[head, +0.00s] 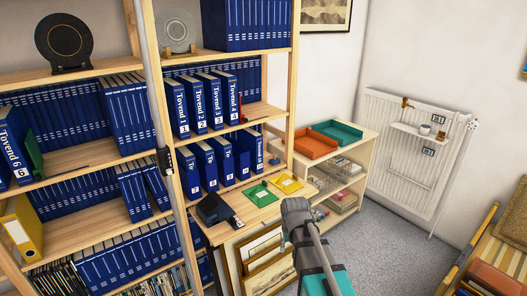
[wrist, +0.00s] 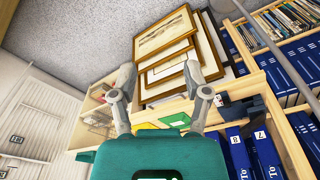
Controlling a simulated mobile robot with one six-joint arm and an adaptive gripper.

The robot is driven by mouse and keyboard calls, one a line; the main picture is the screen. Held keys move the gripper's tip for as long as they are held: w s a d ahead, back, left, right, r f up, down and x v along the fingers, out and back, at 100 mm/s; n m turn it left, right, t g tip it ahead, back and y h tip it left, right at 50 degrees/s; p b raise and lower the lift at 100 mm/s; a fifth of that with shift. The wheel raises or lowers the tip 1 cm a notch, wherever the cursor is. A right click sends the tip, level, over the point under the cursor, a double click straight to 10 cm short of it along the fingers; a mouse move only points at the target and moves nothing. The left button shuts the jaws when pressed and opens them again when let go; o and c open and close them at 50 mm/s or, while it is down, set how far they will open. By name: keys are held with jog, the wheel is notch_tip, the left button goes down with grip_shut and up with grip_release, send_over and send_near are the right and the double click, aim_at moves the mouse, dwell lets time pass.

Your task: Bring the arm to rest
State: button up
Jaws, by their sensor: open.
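My gripper (wrist: 164,88) is in the wrist view with its two fingers spread apart and nothing between them. Behind the fingers, in that view, are framed prints (wrist: 165,40) leaning in a stack. In the head view my arm reaches up from the bottom, in front of the shelf unit, and its end hides part of the desk-height board's right side. The fingers cannot be made out clearly there. The framed prints (head: 262,262) show below that board, left of my arm.
Wooden shelves (head: 85,158) with blue binders (head: 202,105) fill the left. A green folder (head: 261,195) and a yellow folder (head: 286,183) lie on the board. A low shelf with an orange tray (head: 315,144) and a radiator (head: 408,160) stand right. Grey carpet (head: 385,235) is clear.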

jog(key=s+d+g, duration=0.1)
jog(key=s+d, duration=0.4)
jog(key=s, duration=0.5)
jog(key=shift+s+m, duration=0.3)
jog(key=shift+s, duration=0.05)
